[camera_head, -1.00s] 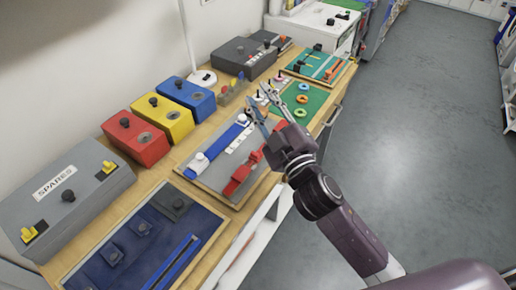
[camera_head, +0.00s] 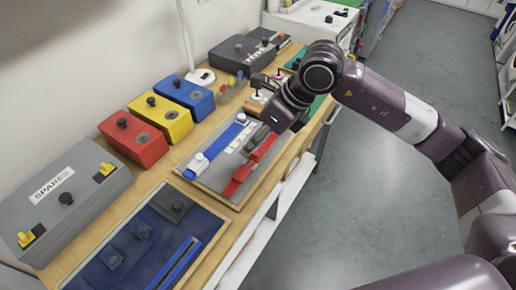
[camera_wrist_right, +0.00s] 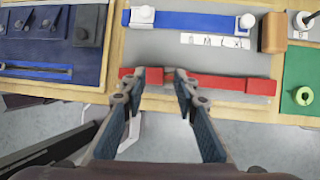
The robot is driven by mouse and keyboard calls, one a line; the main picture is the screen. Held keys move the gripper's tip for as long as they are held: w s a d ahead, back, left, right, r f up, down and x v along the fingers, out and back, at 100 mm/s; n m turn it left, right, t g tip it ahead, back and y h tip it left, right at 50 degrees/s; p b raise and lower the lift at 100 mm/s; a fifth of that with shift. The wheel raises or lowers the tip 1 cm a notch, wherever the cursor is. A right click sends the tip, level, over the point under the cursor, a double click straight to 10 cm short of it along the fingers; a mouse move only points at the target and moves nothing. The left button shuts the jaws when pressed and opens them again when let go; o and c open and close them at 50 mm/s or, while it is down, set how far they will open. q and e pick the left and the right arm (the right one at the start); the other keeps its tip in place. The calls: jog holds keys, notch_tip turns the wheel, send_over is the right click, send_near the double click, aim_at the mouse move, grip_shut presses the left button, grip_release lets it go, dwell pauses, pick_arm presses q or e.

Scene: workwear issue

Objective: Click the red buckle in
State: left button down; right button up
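The red strap with its buckle (camera_head: 243,172) lies along the front edge of a grey board (camera_head: 213,181). In the right wrist view the red strap (camera_wrist_right: 235,83) runs across, with a raised red end at each side. My right gripper (camera_wrist_right: 168,77) is open, its two fingertips apart over the strap's middle, with red showing between them. In the head view my right gripper (camera_head: 268,132) points down at the strap's far part and hides some of it. I cannot tell whether the fingers touch the buckle or whether its halves are joined. My left gripper is out of view.
A blue strap (camera_head: 223,145) with white ends lies behind the red one, beside a row of letter labels (camera_wrist_right: 215,41). Red (camera_head: 137,143), yellow (camera_head: 167,122) and blue (camera_head: 190,98) boxes stand along the wall. A dark blue board (camera_head: 145,250) lies nearer. The aisle floor is clear.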

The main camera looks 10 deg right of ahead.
aim_at(256, 153)
jog(key=shift+h, duration=0.8)
jog(key=w+f, duration=0.1)
jog(key=f, duration=0.1)
jog(key=w+d+f+p, duration=0.1)
jog(key=f, duration=0.1)
jog(key=w+d+f+p, duration=0.1)
jog(key=f, duration=0.2)
jog(key=shift+w, duration=0.15)
jog(key=shift+f, duration=0.1)
grip_shut()
